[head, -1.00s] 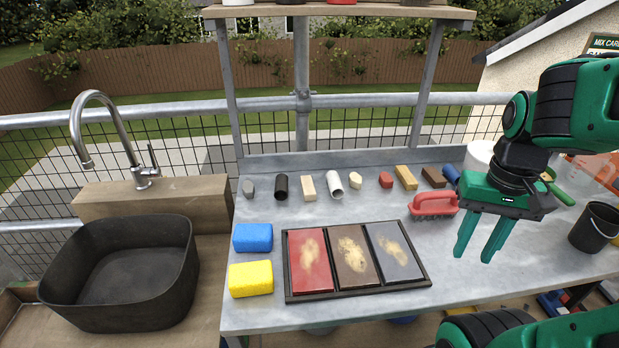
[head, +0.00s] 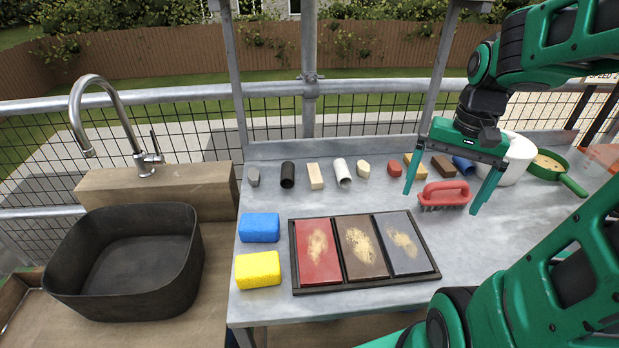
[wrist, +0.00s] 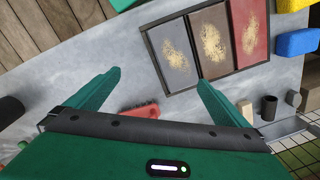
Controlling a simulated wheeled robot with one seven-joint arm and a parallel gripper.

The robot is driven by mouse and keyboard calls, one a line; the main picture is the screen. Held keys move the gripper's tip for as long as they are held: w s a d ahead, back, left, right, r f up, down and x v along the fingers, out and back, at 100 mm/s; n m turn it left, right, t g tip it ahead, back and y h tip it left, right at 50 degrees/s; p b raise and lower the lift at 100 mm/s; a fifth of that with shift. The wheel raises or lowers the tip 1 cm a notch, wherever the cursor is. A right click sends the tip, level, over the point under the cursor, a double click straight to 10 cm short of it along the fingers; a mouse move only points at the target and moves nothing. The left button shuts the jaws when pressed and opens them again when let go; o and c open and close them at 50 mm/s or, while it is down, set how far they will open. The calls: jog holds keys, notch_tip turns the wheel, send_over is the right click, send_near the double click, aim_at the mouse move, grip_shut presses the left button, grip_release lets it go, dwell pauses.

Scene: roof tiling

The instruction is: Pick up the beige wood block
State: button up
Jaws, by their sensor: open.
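The beige wood block (head: 315,176) stands in the row of small pieces at the back of the grey bench, between a black cylinder and a white tube. In the wrist view, a beige block (wrist: 245,108) shows at the right, partly behind a finger. My gripper (head: 441,202) is open and empty above the right part of the bench, well to the right of the block. Its two green fingers also show wide apart in the wrist view (wrist: 158,77).
A red brush (head: 445,195) lies beneath my gripper. A three-panel tray (head: 436,276) is at the bench's middle, with blue (head: 259,228) and yellow (head: 258,270) sponges on its left. A tan block (head: 415,170) is farther right in the row. A wire mesh railing runs behind.

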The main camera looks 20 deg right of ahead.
aim_at(318, 171)
jog(key=w+a+f+m+y, duration=0.2)
jog(key=w, duration=0.7)
jog(key=w+a+f+m+y, duration=0.1)
jog(key=w+f+m+y, duration=0.1)
jog(key=w, duration=0.7)
jog(key=w+a+f+m+y, duration=0.2)
jog(key=w+f+y, duration=0.1)
jog(key=w, duration=0.6)
jog(key=shift+a+f, duration=0.35)
jog(key=shift+f, duration=0.3)
jog(key=w+m+y, duration=0.1)
jog(key=w+f+m+y, duration=0.1)
jog(key=w, duration=0.1)
jog(key=w+f+m+y, duration=0.1)
jog(key=shift+w+y, duration=0.2)
jog(key=shift+y, duration=0.1)
jog(key=shift+w+d+f+m+y, duration=0.15)
jog(key=shift+w+d+m+y, duration=0.1)
jog(key=shift+w+m+y, duration=0.35)
jog(key=shift+x, duration=5.35)
jog(key=shift+a, duration=0.1)
jog(key=c, duration=1.1)
